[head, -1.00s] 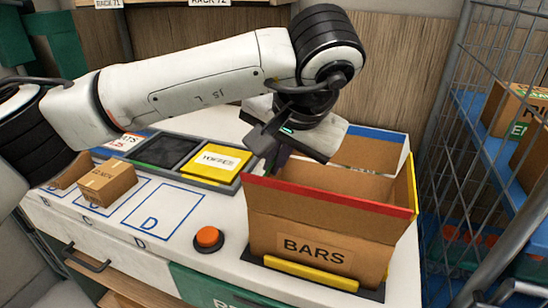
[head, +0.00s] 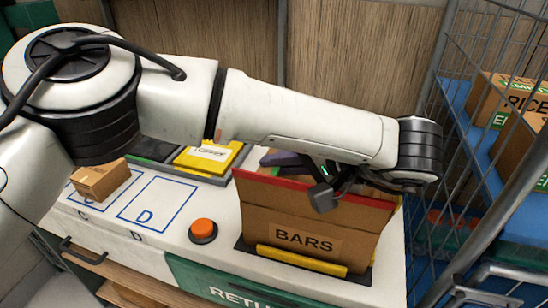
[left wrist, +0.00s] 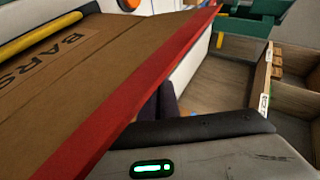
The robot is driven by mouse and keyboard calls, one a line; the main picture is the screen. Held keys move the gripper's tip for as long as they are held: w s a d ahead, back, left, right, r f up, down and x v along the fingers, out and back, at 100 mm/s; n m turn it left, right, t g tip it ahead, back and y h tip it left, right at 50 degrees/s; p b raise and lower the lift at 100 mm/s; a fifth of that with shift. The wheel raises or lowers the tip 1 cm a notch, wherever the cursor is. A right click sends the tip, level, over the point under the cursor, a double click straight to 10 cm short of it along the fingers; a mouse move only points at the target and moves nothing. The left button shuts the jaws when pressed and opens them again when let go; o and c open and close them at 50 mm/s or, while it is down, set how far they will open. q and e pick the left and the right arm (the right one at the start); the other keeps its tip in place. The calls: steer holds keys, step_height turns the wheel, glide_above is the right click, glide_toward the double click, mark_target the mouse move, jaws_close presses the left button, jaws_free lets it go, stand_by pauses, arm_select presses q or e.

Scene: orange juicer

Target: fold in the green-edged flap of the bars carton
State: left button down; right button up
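The bars carton (head: 310,215) stands on the counter, its BARS label facing the front. Its red-edged flap (head: 285,183) stands up along the front; it also fills much of the left wrist view (left wrist: 130,100). The yellow-edged right side barely shows. My arm hides the back of the carton. My left gripper (head: 283,159) is above the carton, just behind the red edge, with dark purple fingers pointing left. Their opening is unclear. My right gripper is out of view.
An orange button (head: 203,230) is left of the carton, and a yellow bar (head: 300,261) lies at its front foot. A small brown box (head: 100,180) sits on the marked squares. A yellow toffees pack (head: 208,158) lies behind. A wire cage (head: 480,120) stands right.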

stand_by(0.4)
arm_select(q)
steer(key=c, duration=2)
jaws_free()
step_height(320, 180, up, 10)
steer(key=shift+r, duration=0.1)
